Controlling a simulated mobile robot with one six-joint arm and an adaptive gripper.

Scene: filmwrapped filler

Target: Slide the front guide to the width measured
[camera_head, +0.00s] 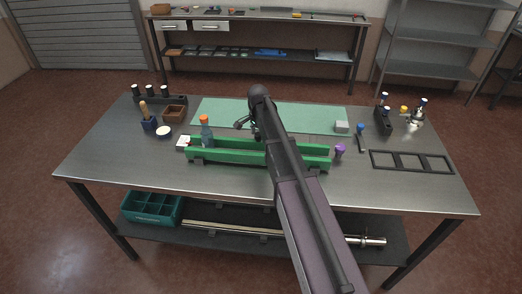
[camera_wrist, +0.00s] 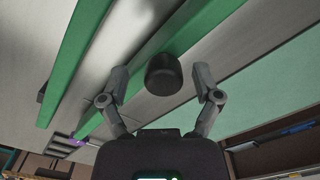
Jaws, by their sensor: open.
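The front guide (camera_head: 225,161) is a long green rail with small dark feet, nearest me on the bench. The rear green guide (camera_head: 234,144) runs roughly alongside it, with a gap between. In the wrist view, the front guide (camera_wrist: 75,50) appears to be the left rail and the rear guide (camera_wrist: 180,38) the right one. My gripper (camera_head: 246,128) is above the bench near the rear guide. It is open. In the wrist view, a black round knob (camera_wrist: 163,75) shows between its fingers (camera_wrist: 165,90), apart from both; what it is fixed to is unclear.
A bottle with an orange cap (camera_head: 206,130) stands at the guides' left end and a purple-topped item (camera_head: 339,151) at the right. A green mat (camera_head: 312,118) lies behind. A black three-opening frame (camera_head: 411,161) lies right. The bench front is clear.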

